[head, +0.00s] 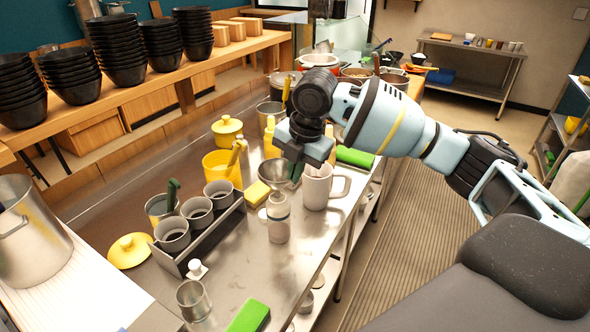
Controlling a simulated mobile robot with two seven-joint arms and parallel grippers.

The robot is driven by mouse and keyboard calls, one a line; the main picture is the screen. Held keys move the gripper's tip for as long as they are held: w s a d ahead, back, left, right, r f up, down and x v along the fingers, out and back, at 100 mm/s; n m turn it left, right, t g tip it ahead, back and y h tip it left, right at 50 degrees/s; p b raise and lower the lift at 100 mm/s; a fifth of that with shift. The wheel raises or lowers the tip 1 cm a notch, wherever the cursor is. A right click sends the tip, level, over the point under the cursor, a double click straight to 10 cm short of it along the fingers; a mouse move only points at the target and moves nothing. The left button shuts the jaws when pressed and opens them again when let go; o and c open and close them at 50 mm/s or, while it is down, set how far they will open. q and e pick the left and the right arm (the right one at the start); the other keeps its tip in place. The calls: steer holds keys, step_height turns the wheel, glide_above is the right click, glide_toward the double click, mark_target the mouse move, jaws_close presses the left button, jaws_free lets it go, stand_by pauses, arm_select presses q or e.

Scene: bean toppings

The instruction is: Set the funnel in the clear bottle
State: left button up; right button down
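The clear bottle (278,226), pale with a label band, stands upright on the steel counter near its right edge. The grey metal funnel (272,173) is right above the bottle, wide side up and spout down at the bottle's mouth. I cannot tell whether the spout is inside the neck. My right gripper (296,172) comes down at the funnel's right side and appears shut on its rim; the fingertips are partly hidden. My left gripper is out of view.
A white mug (318,187) stands close to the right of the bottle. A yellow sponge (257,193) and yellow bucket (221,168) are behind left. A caddy of grey cups (199,237) is to the left. A clear glass (193,301) and green sponge (249,316) are in front.

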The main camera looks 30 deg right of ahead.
steer(key=shift+x, duration=0.85)
steer(key=shift+s+d, duration=0.1)
steer(key=shift+s, duration=0.1)
steer(key=c, duration=1.6)
jaws_free()
steer(key=shift+o, duration=0.4)
steer(key=o, duration=0.4)
steer(key=shift+w+a+v, duration=0.1)
steer(key=shift+w+v, duration=0.1)
steer(key=shift+v, duration=0.75)
steer(key=shift+w+a+v, duration=0.1)
steer(key=shift+w+v, duration=0.05)
steer(key=shift+v, duration=0.85)
steer(key=shift+w+a+v, duration=0.1)
steer(key=shift+w+v, duration=0.1)
steer(key=shift+v, duration=0.75)
steer(key=shift+r, duration=0.1)
